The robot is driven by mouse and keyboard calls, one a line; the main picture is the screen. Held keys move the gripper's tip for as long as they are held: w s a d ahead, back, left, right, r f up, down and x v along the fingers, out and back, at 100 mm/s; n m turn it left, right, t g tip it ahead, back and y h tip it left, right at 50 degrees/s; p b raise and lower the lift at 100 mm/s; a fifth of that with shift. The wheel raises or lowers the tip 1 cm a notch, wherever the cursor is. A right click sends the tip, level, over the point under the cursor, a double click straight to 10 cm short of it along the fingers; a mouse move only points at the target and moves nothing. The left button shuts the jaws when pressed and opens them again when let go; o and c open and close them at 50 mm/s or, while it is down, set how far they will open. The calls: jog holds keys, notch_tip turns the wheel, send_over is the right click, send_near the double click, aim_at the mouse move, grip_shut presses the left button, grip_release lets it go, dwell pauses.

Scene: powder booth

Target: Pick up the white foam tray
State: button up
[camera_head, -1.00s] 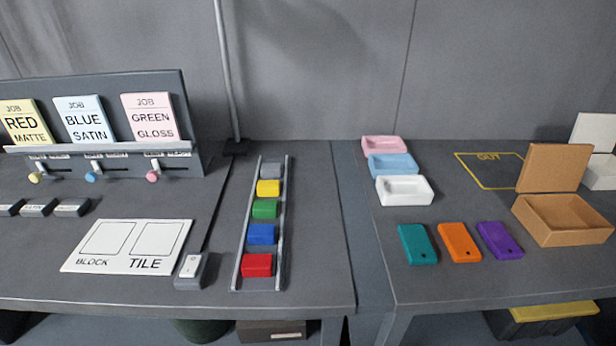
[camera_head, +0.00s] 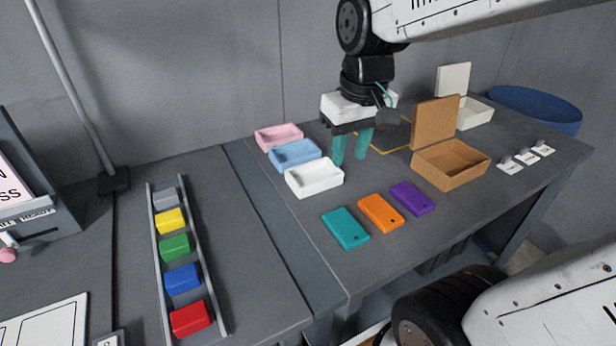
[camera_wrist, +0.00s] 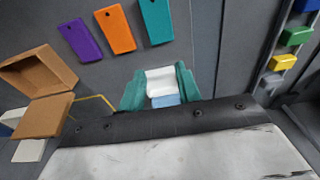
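The white foam tray (camera_head: 315,191) sits on the right-hand table, nearest in a row with the blue tray (camera_head: 296,165) and pink tray (camera_head: 279,143) behind it. My gripper (camera_head: 350,158) points down with two teal fingers parted. In the head view it appears just beyond and to the right of the white tray. In the wrist view the white tray (camera_wrist: 160,81) and part of the blue tray (camera_wrist: 166,100) show in the gap between the fingertips. The gripper holds nothing, and I see no contact with the tray.
Teal (camera_head: 345,228), orange (camera_head: 380,213) and purple (camera_head: 412,198) tiles lie in front of the trays. An open brown box (camera_head: 462,172) stands to the right. A rail with coloured blocks (camera_head: 190,319) is on the left table.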

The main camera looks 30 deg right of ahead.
aim_at(314, 177)
jog(key=w+d+f, duration=0.2)
jog(key=w, duration=0.2)
jog(key=w+d+f, duration=0.2)
jog(key=w+f, duration=0.1)
jog(key=w, duration=0.2)
jog(key=w+d+f, duration=0.2)
jog(key=w+d, duration=0.1)
jog(key=w, duration=0.2)
jog(key=shift+w+d+f, duration=0.1)
jog(key=shift+w+f, duration=0.1)
jog(key=shift+w, duration=0.05)
jog(key=f, duration=0.7)
jog(key=shift+w+d, duration=0.2)
jog(key=shift+w, duration=0.15)
jog(key=shift+f, duration=0.45)
grip_shut()
